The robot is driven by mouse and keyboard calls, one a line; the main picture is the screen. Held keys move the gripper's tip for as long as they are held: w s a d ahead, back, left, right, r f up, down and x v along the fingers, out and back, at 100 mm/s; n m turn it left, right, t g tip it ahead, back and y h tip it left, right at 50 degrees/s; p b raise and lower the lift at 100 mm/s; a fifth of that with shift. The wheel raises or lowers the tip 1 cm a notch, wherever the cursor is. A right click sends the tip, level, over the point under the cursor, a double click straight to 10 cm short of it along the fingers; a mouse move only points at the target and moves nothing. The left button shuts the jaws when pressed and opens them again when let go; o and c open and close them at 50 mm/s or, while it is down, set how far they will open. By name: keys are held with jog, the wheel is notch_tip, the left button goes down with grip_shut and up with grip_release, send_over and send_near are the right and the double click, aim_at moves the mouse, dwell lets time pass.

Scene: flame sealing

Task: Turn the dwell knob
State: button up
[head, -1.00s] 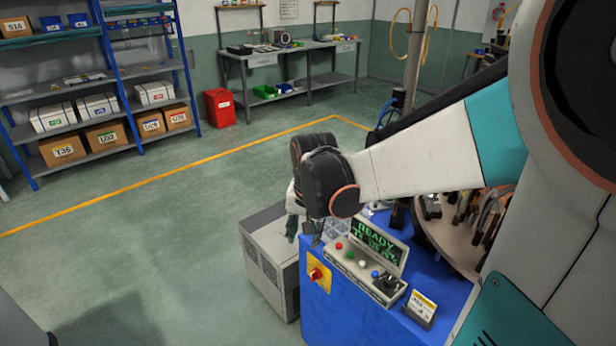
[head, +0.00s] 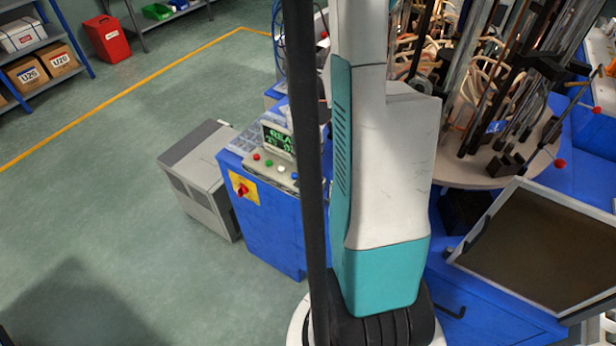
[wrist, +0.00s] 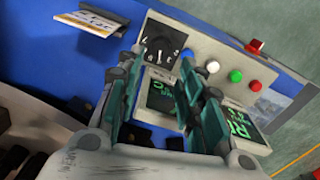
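The dwell knob (wrist: 160,45) is a black dial with pale scale marks at one end of the light grey control panel (wrist: 205,84). My gripper (wrist: 162,56) is open and empty, with its two dark green fingers spread and their tips pointing towards the knob. The knob shows between and just beyond the tips; whether they touch it I cannot tell. In the head view the control panel (head: 272,172) stands on the blue cabinet (head: 262,228). My arm hides the knob and my gripper there.
The panel has blue, white, green and red buttons (wrist: 236,76) in a row beside the knob. A green-text display (wrist: 244,124) shows past the fingers. A card holder (wrist: 92,22) stands close by. A round machine table (head: 480,170) with upright rods is at right.

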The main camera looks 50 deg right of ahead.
aim_at(308, 178)
notch_tip(308, 178, down, 9)
jog(key=shift+s+r+b, duration=0.1)
jog(key=shift+r+b, duration=0.1)
jog(key=shift+b, duration=1.05)
jog(key=shift+c, duration=0.5)
jog(key=c, duration=0.7)
